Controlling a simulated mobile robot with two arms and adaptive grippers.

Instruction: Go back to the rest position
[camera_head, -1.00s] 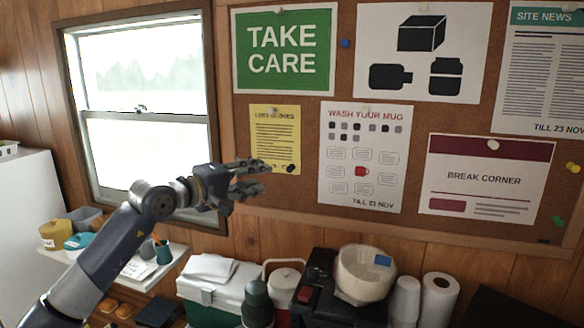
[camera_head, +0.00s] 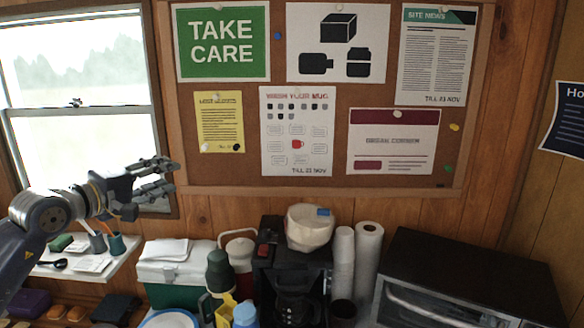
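My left gripper (camera_head: 158,180) is at the left of the head view, raised in front of the window and the left edge of the pinboard. Its fingers are spread apart with nothing between them, and it points to the right. My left arm comes in from the left edge below the window. My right gripper and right arm do not show.
A pinboard (camera_head: 222,174) with several notices hangs on the wood wall. Below stand a green-and-white cool box (camera_head: 165,270), a coffee machine (camera_head: 290,285) with a cream bowl (camera_head: 310,232) on top, paper rolls (camera_head: 368,255) and a toaster oven (camera_head: 470,270). A white shelf (camera_head: 118,268) is at left.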

